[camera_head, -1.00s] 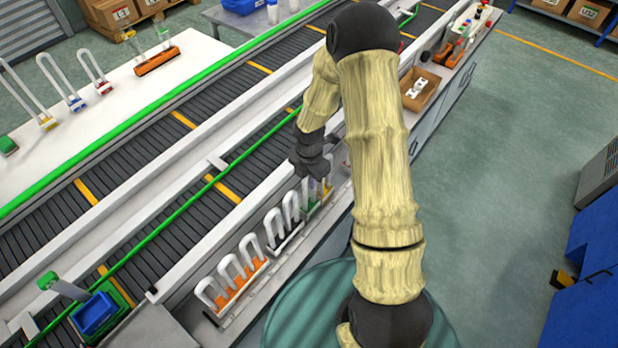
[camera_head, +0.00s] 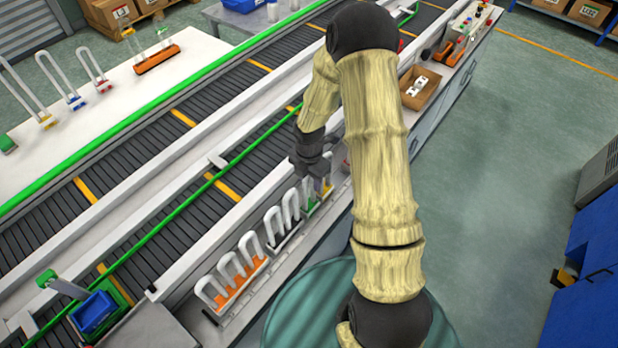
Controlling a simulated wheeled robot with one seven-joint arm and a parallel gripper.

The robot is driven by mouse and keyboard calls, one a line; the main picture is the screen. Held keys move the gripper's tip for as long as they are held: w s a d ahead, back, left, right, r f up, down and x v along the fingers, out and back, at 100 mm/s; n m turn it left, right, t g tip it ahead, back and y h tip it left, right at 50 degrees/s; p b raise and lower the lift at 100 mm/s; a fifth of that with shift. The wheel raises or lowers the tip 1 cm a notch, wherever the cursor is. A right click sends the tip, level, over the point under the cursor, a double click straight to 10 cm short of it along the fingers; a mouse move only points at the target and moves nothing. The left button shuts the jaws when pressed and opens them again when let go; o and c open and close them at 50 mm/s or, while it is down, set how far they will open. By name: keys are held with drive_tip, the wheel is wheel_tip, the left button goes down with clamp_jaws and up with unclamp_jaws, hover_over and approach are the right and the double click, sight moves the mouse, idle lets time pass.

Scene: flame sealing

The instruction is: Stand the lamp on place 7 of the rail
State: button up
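My gripper (camera_head: 318,170) is over the far end of a row of white U-shaped lamps along the near side of the conveyor. Its fingers are dark, small and partly hidden by my own arm, so I cannot tell if they hold a lamp. A lamp with a green base (camera_head: 309,203) stands just under the gripper. A yellow base (camera_head: 326,188) shows beside it. Nearer along the rail (camera_head: 222,318) stand lamps with black bases (camera_head: 291,212) and several with orange bases (camera_head: 238,272). Place numbers are not readable.
The conveyor (camera_head: 140,160) with green edges runs behind the row. A blue bin (camera_head: 94,314) stands at its lower left. Larger U-shaped tubes (camera_head: 62,80) stand on the white table at left. A cardboard box (camera_head: 418,90) sits on the bench beyond my arm.

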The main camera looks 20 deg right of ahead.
drive_tip(key=shift+r, duration=0.1)
wheel_tip(320, 180, up, 17)
drive_tip(key=shift+b, duration=0.3)
idle(0.5)
drive_tip(key=shift+r, duration=0.15)
idle(0.3)
wheel_tip(320, 180, up, 9)
drive_tip(key=p, duration=1)
idle(0.8)
idle(0.5)
